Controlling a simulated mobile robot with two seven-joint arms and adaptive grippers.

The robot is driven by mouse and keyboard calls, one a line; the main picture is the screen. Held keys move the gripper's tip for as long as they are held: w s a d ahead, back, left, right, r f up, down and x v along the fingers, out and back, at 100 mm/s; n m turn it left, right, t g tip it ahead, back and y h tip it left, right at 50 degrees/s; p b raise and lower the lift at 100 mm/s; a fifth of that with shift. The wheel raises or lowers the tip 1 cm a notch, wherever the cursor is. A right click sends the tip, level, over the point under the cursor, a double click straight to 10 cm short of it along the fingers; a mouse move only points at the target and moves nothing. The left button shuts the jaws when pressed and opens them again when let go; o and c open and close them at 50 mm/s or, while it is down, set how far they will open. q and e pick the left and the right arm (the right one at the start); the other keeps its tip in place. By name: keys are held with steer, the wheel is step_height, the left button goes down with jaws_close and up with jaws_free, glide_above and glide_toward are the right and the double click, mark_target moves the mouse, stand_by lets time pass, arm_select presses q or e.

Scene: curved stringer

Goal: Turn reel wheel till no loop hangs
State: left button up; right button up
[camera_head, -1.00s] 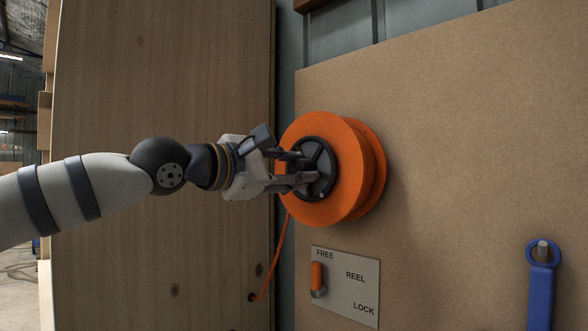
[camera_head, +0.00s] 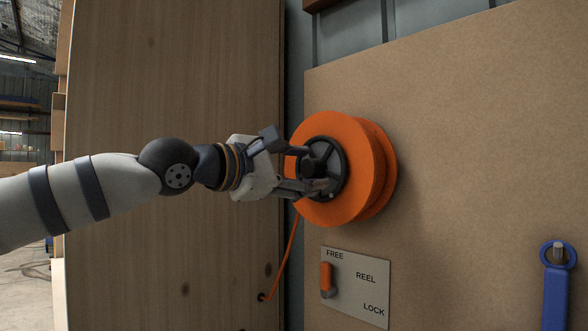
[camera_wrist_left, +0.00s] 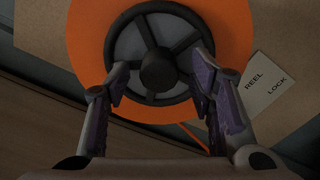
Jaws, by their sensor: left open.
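The orange reel (camera_head: 362,140) is mounted on the brown board, with a black spoked wheel (camera_head: 341,172) on its front face. The wheel also shows in the left wrist view (camera_wrist_left: 157,52), with its hub between the fingers. My left gripper (camera_head: 312,167) is open at the wheel, its fingers spread to either side of the hub. I cannot tell whether they touch the rim. An orange cable (camera_head: 281,260) runs from the reel down to a hole in the wooden panel and looks nearly straight. My right gripper is not in view.
Below the reel, a plate (camera_head: 362,292) reads FREE, REEL and LOCK. Its orange lever (camera_head: 326,278) is at the FREE end. A blue wrench-like tool (camera_head: 556,285) hangs at the right. A tall wooden panel (camera_head: 180,90) stands at the left. The board's middle right is clear.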

arm_select(q)
steer(key=v, duration=1.1)
steer(key=shift+s+a, duration=0.25)
